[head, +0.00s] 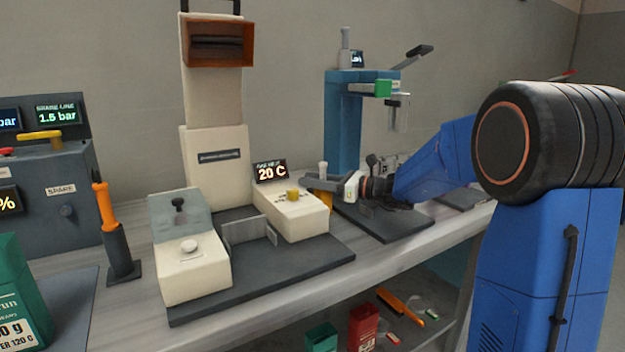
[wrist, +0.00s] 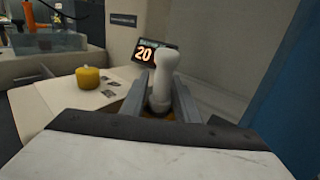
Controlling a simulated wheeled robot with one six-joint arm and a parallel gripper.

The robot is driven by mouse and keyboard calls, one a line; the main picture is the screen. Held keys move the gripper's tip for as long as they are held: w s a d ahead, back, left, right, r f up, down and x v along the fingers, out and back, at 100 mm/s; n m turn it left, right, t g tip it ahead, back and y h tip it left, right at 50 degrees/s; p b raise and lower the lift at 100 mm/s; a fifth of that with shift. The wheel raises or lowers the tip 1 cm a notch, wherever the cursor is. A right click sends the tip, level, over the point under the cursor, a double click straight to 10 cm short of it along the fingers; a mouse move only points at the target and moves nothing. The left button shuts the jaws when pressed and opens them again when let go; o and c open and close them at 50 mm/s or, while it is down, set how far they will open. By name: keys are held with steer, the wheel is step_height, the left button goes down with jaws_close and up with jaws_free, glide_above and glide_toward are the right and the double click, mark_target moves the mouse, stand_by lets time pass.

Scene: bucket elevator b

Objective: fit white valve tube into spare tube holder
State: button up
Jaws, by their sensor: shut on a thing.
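The white valve tube (wrist: 163,75) stands upright between the two fingers of my gripper (wrist: 161,98) in the wrist view. Its rounded top sticks up above the fingers, and its lower end is hidden. In the head view the tube (head: 323,169) rises from my gripper (head: 318,183), just right of the cream control box (head: 290,212). My gripper is shut on it. A yellow-orange part (head: 329,198) shows just below the gripper; I cannot tell whether it is part of the tube or something behind. I cannot pick out the spare tube holder with certainty.
A yellow knob (wrist: 88,77) on the cream box is left of my fingers. A blue stand (head: 343,120) rises behind my wrist. The tall cream machine (head: 215,150) stands left on a dark base. An orange-handled tool (head: 105,205) stands further left.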

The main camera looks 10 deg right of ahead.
steer(key=shift+f, duration=0.15)
steer(key=o, duration=1.3)
steer(key=shift+c, duration=0.2)
steer(key=v, duration=1.7)
steer(key=shift+s+d, duration=0.1)
steer(key=shift+d, duration=0.1)
steer(key=shift+d, duration=0.1)
